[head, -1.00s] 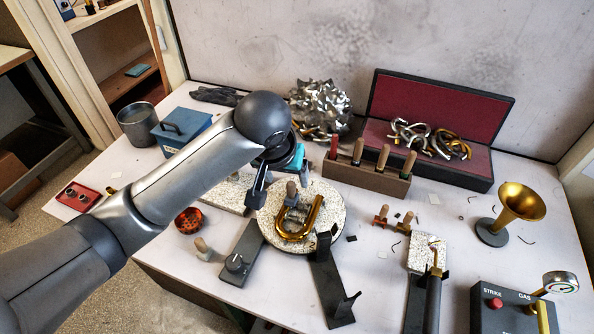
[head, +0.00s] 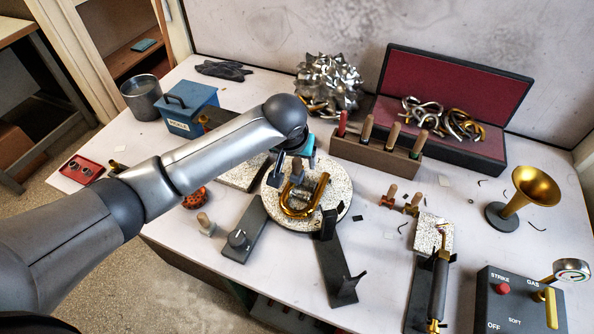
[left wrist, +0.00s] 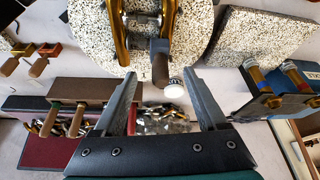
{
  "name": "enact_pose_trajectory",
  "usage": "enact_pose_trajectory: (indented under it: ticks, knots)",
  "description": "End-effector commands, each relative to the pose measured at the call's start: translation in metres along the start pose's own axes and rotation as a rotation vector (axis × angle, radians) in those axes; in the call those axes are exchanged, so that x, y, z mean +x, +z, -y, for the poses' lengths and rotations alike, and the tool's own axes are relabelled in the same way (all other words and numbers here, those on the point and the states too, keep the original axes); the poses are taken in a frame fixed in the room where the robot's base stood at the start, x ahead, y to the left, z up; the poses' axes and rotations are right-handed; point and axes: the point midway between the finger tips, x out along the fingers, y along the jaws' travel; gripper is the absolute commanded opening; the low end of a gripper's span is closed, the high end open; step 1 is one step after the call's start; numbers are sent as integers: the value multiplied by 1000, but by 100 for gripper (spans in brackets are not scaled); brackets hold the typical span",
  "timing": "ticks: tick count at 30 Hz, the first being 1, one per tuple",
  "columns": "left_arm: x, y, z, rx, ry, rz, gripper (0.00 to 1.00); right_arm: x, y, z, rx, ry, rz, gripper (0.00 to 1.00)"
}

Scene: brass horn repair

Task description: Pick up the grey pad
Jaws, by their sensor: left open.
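No thing is clearly marked as the grey pad. A grey speckled rectangular slab (head: 240,178) lies flat left of the round speckled plate (head: 340,190), partly hidden by my left arm; it also shows in the left wrist view (left wrist: 262,38). A small greyish piece lies inside the brass crook (head: 319,190) on the plate; what it is, I cannot tell. My left gripper (head: 288,172) is open and empty over the plate's back edge, beside the crook. My right gripper is out of view.
A wooden tool rack (head: 375,152) and a red-lined case (head: 440,90) stand behind. A blue box (head: 188,108) is at back left. A torch (head: 438,285), a brass bell (head: 535,190) and a control box (head: 515,300) are at right. Front table has some free room.

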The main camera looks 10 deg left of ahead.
Motion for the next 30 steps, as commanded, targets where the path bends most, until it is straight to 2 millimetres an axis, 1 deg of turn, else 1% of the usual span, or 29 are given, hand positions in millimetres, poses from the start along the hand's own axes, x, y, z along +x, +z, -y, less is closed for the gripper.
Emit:
enact_pose_trajectory:
  ticks: [1,3,7,10,17,20,30]
  knots:
    - [10,3,0,0,-2,3,74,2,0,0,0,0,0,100]
    - [22,5,0,0,-3,3,74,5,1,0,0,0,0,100]
    - [36,5,-1,-1,-1,1,74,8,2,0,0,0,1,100]
    - [41,5,-1,0,-1,1,74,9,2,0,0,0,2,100]
    - [42,5,-1,1,0,0,74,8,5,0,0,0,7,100]
    - [42,5,-1,1,0,0,65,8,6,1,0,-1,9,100]
    - [42,5,0,0,-1,0,27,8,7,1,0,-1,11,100]
